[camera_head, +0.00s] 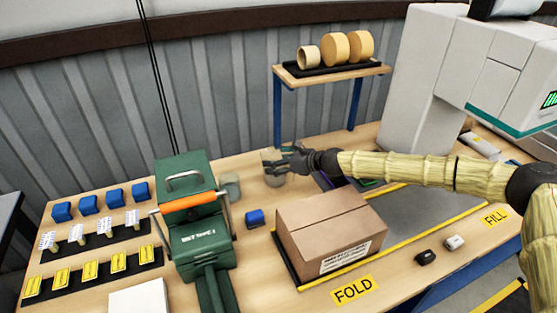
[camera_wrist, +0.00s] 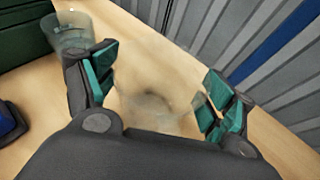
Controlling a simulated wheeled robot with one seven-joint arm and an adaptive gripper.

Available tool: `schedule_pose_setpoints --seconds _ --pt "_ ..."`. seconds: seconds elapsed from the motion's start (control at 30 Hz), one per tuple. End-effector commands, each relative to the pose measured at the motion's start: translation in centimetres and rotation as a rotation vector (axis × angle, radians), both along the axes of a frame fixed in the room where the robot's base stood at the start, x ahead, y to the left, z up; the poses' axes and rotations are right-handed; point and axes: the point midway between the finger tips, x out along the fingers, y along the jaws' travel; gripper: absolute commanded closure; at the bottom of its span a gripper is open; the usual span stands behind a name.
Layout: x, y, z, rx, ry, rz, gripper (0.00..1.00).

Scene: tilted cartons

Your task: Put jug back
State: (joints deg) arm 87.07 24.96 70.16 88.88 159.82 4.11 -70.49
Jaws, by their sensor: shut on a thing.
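A clear see-through jug (camera_head: 273,176) is at the back middle of the table, behind the carton. My gripper (camera_head: 288,158) reaches it from the right, with its fingers around its upper part. In the wrist view the jug (camera_wrist: 152,105) shows faintly between my two green-padded fingers (camera_wrist: 158,95), which are shut on it. Whether its base touches the table I cannot tell. A second clear vessel (camera_head: 230,186) stands to its left, beside the green machine; it also shows at the upper left of the wrist view (camera_wrist: 70,32).
A green machine (camera_head: 190,220) with an orange bar stands to the left. A closed carton (camera_head: 325,225) lies in front of my gripper, with a small blue block (camera_head: 255,217) beside it. A raised shelf (camera_head: 340,75) with tape rolls stands behind.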

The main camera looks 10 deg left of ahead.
Motion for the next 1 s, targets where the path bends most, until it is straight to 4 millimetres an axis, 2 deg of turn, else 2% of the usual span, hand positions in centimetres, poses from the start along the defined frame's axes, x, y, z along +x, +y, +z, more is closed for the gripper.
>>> schedule_pose_setpoints --seconds 0.33,0.37,0.43,0.47,1.0 --pt "0.00 -0.01 -0.39 0.000 0.000 0.000 0.46" --pt "-0.02 -0.01 -0.36 0.000 0.000 0.000 0.15" --pt "-0.01 -0.01 -0.27 0.000 0.000 0.000 0.02" --pt "-0.01 -0.01 -0.27 0.000 0.000 0.000 0.00" --pt "-0.07 -0.40 0.09 0.000 0.001 -0.001 0.00"
